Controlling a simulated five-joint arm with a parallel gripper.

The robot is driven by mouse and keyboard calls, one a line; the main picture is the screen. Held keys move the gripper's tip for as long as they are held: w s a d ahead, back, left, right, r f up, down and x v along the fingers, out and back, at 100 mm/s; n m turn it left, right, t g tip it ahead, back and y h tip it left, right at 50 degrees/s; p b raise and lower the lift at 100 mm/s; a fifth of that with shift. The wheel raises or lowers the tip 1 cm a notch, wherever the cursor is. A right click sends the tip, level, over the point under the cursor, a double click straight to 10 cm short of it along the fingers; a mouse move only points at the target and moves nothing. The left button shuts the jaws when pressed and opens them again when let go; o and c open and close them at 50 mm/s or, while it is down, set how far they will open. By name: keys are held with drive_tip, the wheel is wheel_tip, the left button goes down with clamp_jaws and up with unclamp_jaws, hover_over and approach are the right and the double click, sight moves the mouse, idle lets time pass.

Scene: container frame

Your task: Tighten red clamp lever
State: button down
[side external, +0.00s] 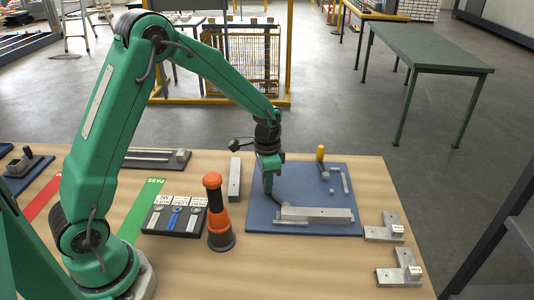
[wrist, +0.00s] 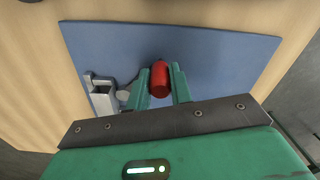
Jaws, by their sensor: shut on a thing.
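In the wrist view the red clamp lever (wrist: 160,78) shows as a short red cylinder between the two green fingers. My gripper (wrist: 160,92) is shut on it. In the side external view my gripper (side external: 268,182) points down over the left part of the blue plate (side external: 285,180), and the red lever is largely hidden there. Grey metal frame bars (side external: 318,214) lie on the plate just right of and below the gripper. A grey metal piece (wrist: 102,98) shows left of the fingers in the wrist view.
A yellow-handled lever (side external: 320,154) stands at the plate's back edge. An orange and black screwdriver-like tool (side external: 214,205) stands upright left of the plate. A grey block (side external: 235,178) lies behind it. Metal brackets (side external: 385,228) lie at the right. The wooden table's front is clear.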

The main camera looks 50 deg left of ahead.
sight(286, 190)
drive_tip(key=w+m, duration=0.1)
drive_tip(key=m, duration=0.1)
drive_tip(key=w+m, duration=0.2)
drive_tip(key=shift+d+m, duration=0.3)
drive_tip(key=shift+d, duration=0.05)
drive_tip(key=shift+w+d+m, duration=0.4)
drive_tip(key=shift+w+m, duration=0.2)
drive_tip(key=shift+m, duration=0.5)
drive_tip(key=shift+w+d+m, duration=0.35)
drive_tip(key=shift+w+m, duration=0.25)
drive_tip(key=shift+m, duration=0.5)
drive_tip(key=c, duration=1.3)
unclamp_jaws()
drive_tip(key=shift+o, duration=0.2)
wheel_tip(286, 190, up, 8)
